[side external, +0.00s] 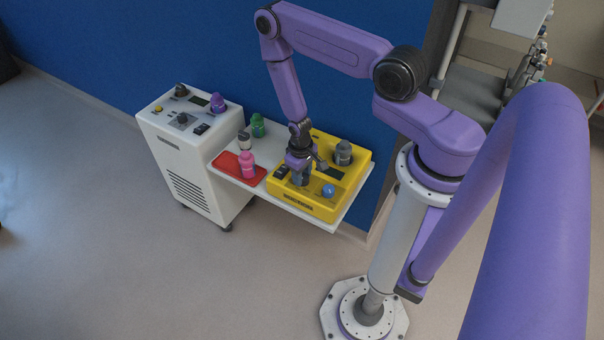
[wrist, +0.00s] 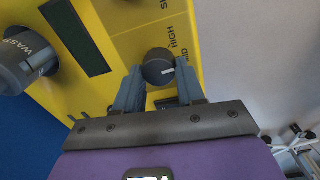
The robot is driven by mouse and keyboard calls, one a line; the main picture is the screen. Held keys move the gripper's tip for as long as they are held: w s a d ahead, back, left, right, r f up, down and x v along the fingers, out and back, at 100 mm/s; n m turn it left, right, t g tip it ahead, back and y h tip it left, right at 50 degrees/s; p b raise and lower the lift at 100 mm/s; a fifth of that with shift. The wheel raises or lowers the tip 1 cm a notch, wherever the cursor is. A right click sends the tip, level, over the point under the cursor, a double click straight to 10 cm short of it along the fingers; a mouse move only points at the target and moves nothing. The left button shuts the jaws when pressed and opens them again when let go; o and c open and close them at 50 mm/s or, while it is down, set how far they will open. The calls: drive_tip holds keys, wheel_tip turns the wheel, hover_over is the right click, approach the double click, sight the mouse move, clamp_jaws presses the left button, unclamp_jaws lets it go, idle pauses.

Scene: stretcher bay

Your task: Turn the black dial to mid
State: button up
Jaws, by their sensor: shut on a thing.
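The black dial (wrist: 155,64) is a round knob with a white pointer line, set on the yellow unit (wrist: 120,20). In the wrist view its pointer faces right, near the end of a partly hidden label ending in "ID", with "HIGH" printed above it. My gripper (wrist: 159,84) has one finger on each side of the dial and is shut on it. In the side view my gripper (side external: 300,172) reaches down onto the yellow unit (side external: 348,182), and I cannot make out the dial there.
A pink bottle (side external: 248,165) stands on a red tray (side external: 227,166) to the left, with a green bottle (side external: 258,126) behind. A white cabinet (side external: 190,165) stands further left.

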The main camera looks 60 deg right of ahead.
drive_tip(key=shift+m, duration=0.4)
drive_tip(key=o, duration=1)
drive_tip(key=shift+o, duration=0.2)
wheel_tip(320, 180, up, 18)
drive_tip(key=shift+a+f, duration=0.25)
drive_tip(key=shift+a, duration=0.1)
drive_tip(key=shift+w, duration=0.1)
idle(0.4)
